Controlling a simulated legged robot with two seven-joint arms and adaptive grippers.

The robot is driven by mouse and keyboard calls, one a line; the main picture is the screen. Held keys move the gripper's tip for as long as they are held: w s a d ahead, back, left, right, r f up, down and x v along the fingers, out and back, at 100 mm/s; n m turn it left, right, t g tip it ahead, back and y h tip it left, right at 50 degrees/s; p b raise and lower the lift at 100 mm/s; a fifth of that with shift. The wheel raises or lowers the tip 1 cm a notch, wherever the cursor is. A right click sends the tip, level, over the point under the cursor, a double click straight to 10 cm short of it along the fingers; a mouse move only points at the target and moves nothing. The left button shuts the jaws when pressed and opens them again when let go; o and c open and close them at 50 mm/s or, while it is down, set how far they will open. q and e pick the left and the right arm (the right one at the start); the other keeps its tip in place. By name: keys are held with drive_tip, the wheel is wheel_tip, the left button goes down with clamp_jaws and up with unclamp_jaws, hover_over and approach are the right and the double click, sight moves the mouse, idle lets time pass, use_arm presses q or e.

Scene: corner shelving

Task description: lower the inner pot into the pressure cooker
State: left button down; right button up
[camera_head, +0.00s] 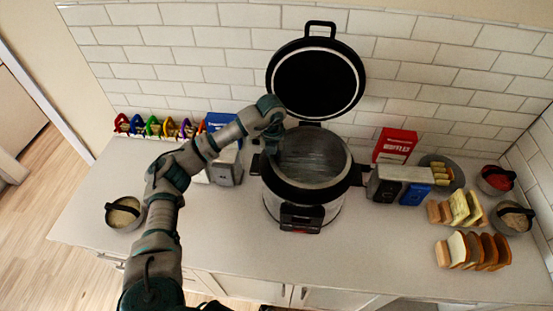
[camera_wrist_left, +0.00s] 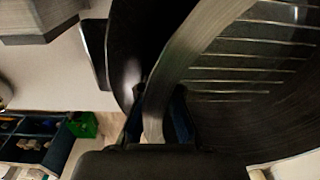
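The pressure cooker (camera_head: 300,214) stands upright on the counter in the head view, with its round black lid (camera_head: 316,82) raised against the wall. The grey metal inner pot (camera_head: 312,160) is within the cooker's opening; I cannot tell whether it rests on the bottom. My left gripper (camera_head: 275,128) is at the pot's back left rim. In the left wrist view the pot's wall (camera_wrist_left: 205,50) runs between the two fingers (camera_wrist_left: 155,125), which are closed on it. Lines mark the pot's inside. The cooker's black rim (camera_wrist_left: 126,50) lies beside the wall. My right gripper is not seen.
Bread slices (camera_head: 473,249), bowls (camera_head: 512,218) and a grey toaster (camera_head: 393,184) stand right of the cooker. A second grey appliance (camera_head: 228,167) is close on its left. A bowl (camera_head: 124,213) sits at the left edge. The counter front is clear.

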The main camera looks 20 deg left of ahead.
use_arm(q)
drive_tip(key=shift+a+f, duration=0.1)
drive_tip(key=shift+a, duration=0.15)
drive_tip(key=c, duration=1.2)
unclamp_jaws()
drive_tip(key=shift+c, duration=0.2)
drive_tip(key=shift+f, duration=0.1)
wheel_tip(320, 180, up, 12)
drive_tip(key=shift+d, duration=0.2)
